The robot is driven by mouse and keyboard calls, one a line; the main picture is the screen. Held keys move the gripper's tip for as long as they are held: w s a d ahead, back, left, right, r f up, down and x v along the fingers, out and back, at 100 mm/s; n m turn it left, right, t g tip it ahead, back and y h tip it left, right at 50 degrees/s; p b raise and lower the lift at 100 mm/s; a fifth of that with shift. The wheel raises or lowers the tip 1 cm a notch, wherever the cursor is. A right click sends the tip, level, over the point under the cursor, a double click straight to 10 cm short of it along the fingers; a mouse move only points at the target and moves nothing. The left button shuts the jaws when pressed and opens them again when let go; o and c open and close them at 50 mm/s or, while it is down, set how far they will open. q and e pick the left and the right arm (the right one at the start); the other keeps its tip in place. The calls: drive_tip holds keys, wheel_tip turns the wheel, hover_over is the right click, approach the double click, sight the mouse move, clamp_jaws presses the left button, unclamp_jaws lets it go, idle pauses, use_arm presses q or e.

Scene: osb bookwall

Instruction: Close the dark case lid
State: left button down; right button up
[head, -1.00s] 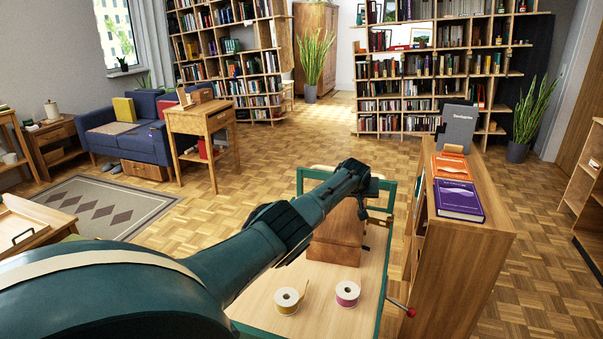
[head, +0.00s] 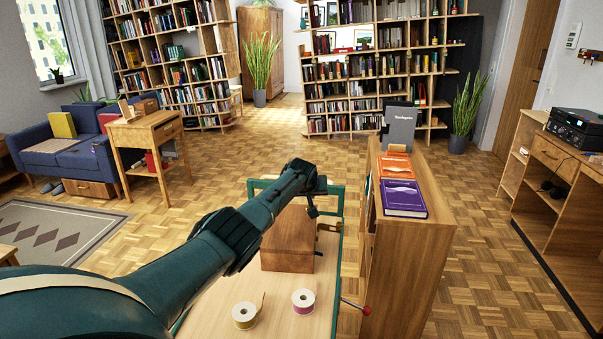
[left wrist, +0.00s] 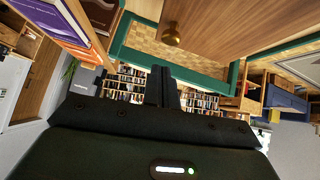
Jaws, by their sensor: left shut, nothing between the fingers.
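A brown wooden case (head: 288,257) sits on the green-framed cart (head: 272,300) in the head view. My left arm crosses in front of its upper left part, so I cannot tell how its lid stands. My left gripper (head: 313,211) is shut and empty, pointing down near the case's far right side. In the left wrist view the shut fingers (left wrist: 162,86) show dark against the distant shelves. A brass piece (head: 328,227) is at the case's right; a round brass knob (left wrist: 172,35) shows in the wrist view. My right gripper is not in view.
Two ribbon spools, one yellow (head: 244,315) and one pink (head: 303,301), stand on the cart's near end. A low wooden shelf (head: 415,260) with books (head: 402,198) on top stands close on the right. A red-tipped lever (head: 366,310) sticks out between them.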

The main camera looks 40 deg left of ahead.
use_arm(q)
drive_tip(key=p+v, duration=0.1)
drive_tip(key=v, duration=0.9)
drive_tip(key=shift+d+r+p, duration=0.25)
drive_tip(key=shift+r+p, duration=0.05)
drive_tip(key=shift+p, duration=0.05)
drive_tip(key=shift+w+d, duration=0.1)
drive_tip(key=shift+w, duration=0.05)
